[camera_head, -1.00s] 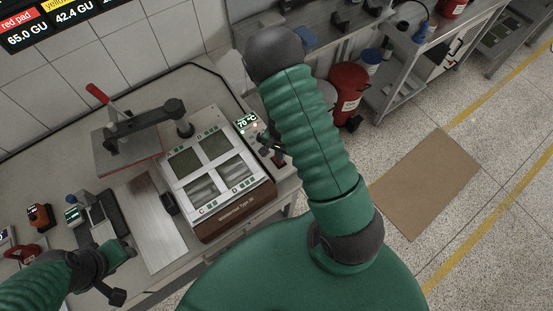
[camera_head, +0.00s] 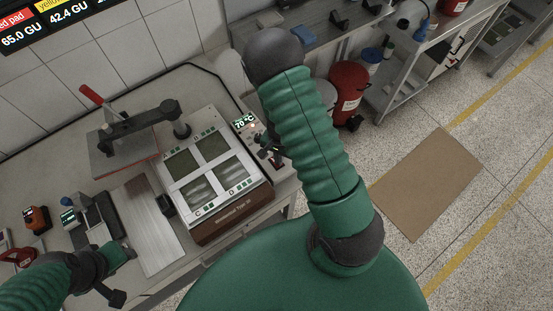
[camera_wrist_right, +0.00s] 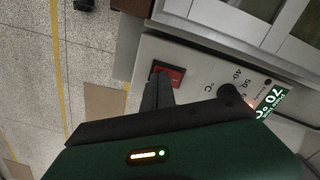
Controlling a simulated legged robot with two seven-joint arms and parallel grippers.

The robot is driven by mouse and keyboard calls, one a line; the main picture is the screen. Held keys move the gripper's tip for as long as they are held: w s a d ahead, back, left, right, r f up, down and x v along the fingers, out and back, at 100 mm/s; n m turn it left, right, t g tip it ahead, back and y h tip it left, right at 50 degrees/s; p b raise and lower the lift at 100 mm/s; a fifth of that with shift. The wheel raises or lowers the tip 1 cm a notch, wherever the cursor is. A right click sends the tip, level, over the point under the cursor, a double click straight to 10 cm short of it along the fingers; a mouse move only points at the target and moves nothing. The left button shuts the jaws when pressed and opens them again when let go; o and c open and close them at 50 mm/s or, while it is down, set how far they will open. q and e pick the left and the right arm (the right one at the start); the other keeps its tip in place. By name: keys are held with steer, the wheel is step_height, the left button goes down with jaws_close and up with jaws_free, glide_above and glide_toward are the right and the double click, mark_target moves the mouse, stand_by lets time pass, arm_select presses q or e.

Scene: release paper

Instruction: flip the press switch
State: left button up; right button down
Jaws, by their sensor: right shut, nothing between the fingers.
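The press (camera_head: 233,222) has a heated bed with several framed windows and a raised plate on a red-handled arm (camera_head: 120,128). Its red switch (camera_wrist_right: 174,72) sits in a dark frame on the side control panel, beside a black knob (camera_wrist_right: 232,97) and a 70 °C display (camera_wrist_right: 271,101). My right gripper (camera_head: 274,160) is over this panel. In the right wrist view its shut, empty fingertips (camera_wrist_right: 159,80) are at the red switch and overlap part of it; contact cannot be told. My left gripper (camera_head: 118,275) is at the lower left, away from the switch; its jaw opening is unclear.
A pale metal plate (camera_head: 147,225) lies left of the press, with small instruments (camera_head: 92,217) farther left. Past the panel are shelves (camera_head: 405,75), a red bin (camera_head: 350,95) and a brown floor mat (camera_head: 425,185). The floor near the mat is clear.

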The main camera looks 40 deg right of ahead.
steer(key=shift+d+r, duration=0.2)
steer(key=shift+r+p, duration=0.35)
steer(key=shift+p, duration=0.2)
steer(key=r+p, duration=0.2)
steer(key=a+r+p, duration=0.1)
steer(key=r, duration=0.1)
steer(key=shift+r+p, duration=0.25)
steer(key=shift+p, duration=0.1)
steer(key=shift+d+r+p, duration=0.35)
steer(key=shift+r+p, duration=0.3)
steer(key=shift+r, duration=0.05)
steer(key=shift+a, duration=0.1)
